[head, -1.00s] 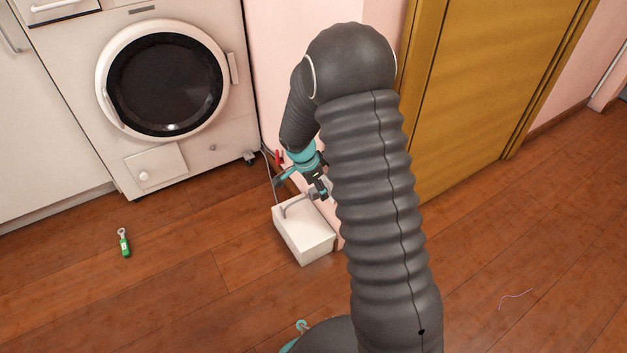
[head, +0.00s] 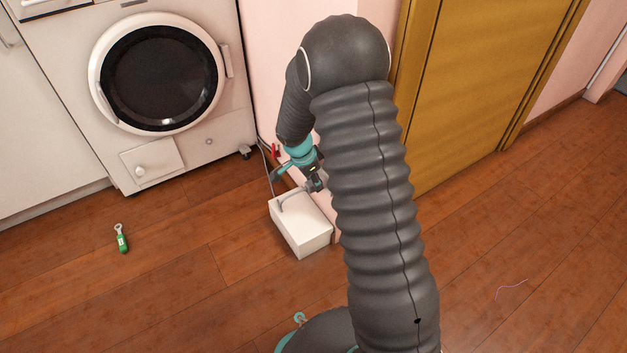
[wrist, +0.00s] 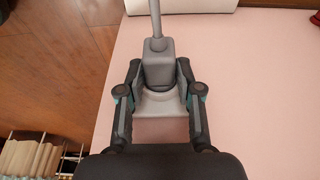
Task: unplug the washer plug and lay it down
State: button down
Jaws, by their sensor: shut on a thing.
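The washer plug (wrist: 157,64) is a grey block with a grey cord rising from it in the wrist view. My gripper (wrist: 158,76) is shut on it, one finger on each side. A pale round-edged piece (wrist: 160,106), which looks like the wall socket, lies right behind the plug against the pink wall. I cannot tell whether the plug is fully seated in it. In the head view my gripper (head: 316,182) is low by the wall, above the white box; the plug is mostly hidden there. The washer (head: 190,160) stands at upper left.
A small red item (head: 276,151) is near the wall. A yellow door (head: 480,90) is at right.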

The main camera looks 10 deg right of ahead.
aim_at(306, 189)
jog(key=shift+s+a, duration=0.1)
jog(key=shift+a, duration=0.4)
jog(key=shift+s+a+b, duration=0.1)
jog(key=shift+a+b, duration=0.2)
jog(key=shift+b, duration=0.05)
jog(key=shift+s+a+b, duration=0.3)
jog(key=shift+a, duration=0.45)
jog(key=shift+s+a, duration=0.2)
jog(key=shift+a, duration=0.35)
jog(key=w+f, duration=0.1)
jog(key=f, duration=0.2)
jog(key=w+a+f, duration=0.1)
jog(key=f, duration=0.3)
jog(key=w+f, duration=0.2)
jog(key=f, duration=0.2)
jog(key=shift+w+a, duration=0.1)
jog(key=shift+a, duration=0.3)
jog(key=shift+f, duration=0.1)
